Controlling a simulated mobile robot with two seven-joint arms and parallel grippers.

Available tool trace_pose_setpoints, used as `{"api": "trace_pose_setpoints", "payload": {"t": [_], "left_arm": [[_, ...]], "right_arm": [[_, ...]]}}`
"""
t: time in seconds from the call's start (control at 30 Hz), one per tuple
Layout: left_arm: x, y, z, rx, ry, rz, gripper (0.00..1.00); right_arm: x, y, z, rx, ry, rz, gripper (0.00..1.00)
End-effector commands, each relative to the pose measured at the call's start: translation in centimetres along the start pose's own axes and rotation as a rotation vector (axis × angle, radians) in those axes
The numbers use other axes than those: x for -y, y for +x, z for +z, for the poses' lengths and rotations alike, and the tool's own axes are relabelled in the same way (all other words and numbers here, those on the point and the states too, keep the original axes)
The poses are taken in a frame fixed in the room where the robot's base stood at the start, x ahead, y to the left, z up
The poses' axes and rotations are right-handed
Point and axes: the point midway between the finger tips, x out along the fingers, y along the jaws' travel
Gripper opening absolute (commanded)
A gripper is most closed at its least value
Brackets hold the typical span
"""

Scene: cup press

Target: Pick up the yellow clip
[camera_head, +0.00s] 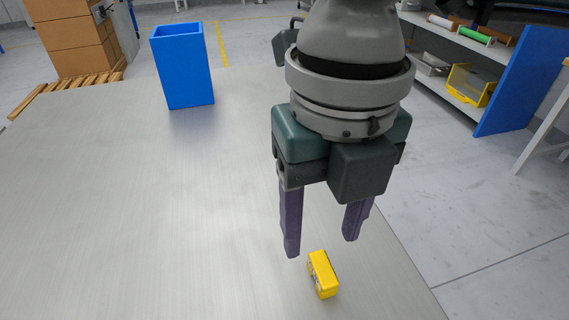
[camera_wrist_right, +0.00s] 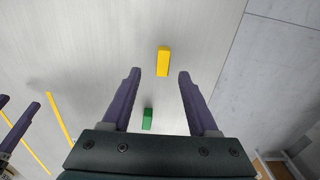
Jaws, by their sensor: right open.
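The yellow clip (camera_head: 322,274) is a small block lying on the grey table near its right edge in the head view. It also shows in the right wrist view (camera_wrist_right: 163,61), just beyond the fingertips and between their lines. My right gripper (camera_head: 321,246) is open and empty, pointing down above the table, with its purple fingers apart and not touching the clip. In the right wrist view, purple finger-like parts at the left edge look like my left gripper (camera_wrist_right: 20,128), mostly cut off. The left gripper does not show in the head view.
A blue bin (camera_head: 183,66) stands on the far left of the table (camera_head: 120,200). A green block (camera_wrist_right: 147,118) shows between the fingers in the right wrist view. The table's right edge is close to the clip. A shelf (camera_head: 455,85) stands beyond on the right.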

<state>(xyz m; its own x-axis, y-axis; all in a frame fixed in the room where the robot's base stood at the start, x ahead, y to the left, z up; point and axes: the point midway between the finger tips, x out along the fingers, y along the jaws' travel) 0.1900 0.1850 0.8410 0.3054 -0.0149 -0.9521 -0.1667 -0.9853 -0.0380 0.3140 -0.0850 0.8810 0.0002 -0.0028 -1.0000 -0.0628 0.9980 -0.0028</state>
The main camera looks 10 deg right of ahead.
Motion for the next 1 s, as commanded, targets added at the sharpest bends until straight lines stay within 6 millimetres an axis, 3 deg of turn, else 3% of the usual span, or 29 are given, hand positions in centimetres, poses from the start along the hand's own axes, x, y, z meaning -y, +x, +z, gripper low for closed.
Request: {"api": "trace_pose_setpoints", "payload": {"t": [0.43,0.73,1.0], "left_arm": [[0.0,0.5,0.2,0.001,0.002,-0.002,0.65],[-0.1,0.5,0.2,0.0,-0.005,0.004,0.65],[-0.3,0.5,0.1,-0.001,-0.008,0.007,0.65]], "right_arm": [[0.5,5.7,-0.5,-0.002,-0.002,0.001,0.6],[0.4,6.1,-0.5,0.0,-0.004,0.004,0.6],[0.4,6.1,-0.5,-0.001,-0.003,0.004,0.3]]}}
